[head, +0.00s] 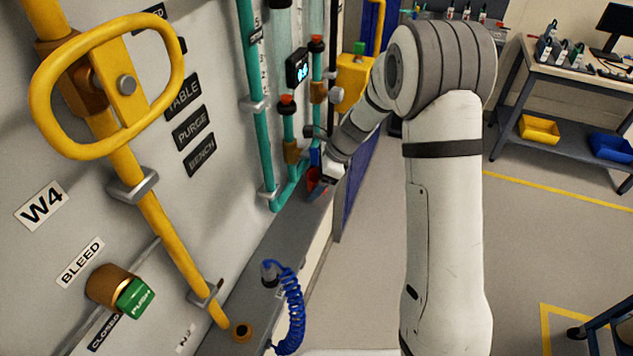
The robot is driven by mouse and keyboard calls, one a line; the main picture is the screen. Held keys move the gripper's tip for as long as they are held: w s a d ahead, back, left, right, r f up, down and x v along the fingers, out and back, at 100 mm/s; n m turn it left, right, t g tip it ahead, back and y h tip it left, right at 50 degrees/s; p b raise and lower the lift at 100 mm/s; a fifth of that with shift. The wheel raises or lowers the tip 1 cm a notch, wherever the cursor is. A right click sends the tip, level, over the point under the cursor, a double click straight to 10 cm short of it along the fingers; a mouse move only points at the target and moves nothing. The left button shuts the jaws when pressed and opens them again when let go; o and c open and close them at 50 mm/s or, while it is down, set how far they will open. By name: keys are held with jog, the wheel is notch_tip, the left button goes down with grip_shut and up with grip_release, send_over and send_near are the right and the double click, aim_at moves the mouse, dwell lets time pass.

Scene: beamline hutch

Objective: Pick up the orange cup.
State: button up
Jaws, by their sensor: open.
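A small orange-red shape, apparently the orange cup (312,178), shows on the grey ledge along the wall panel, near the foot of the teal pipes. My gripper (318,175) is at the far end of my white arm, right at the cup. Its jaws are open, with blue parts showing above and below the orange. The gripper hides part of the cup. At this size I cannot tell whether the cup is between the fingers or just behind them, or whether they touch it.
The grey ledge (262,268) carries a coiled blue hose (291,310) nearer to me. Teal pipes (256,110) with valves rise close beside the cup. A yellow pipe with a loop handle (178,75) stands at the left. Open floor (545,245) lies right of my arm.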

jog(key=c, duration=1.1)
jog(key=shift+o, duration=0.2)
jog(key=shift+r, duration=0.1)
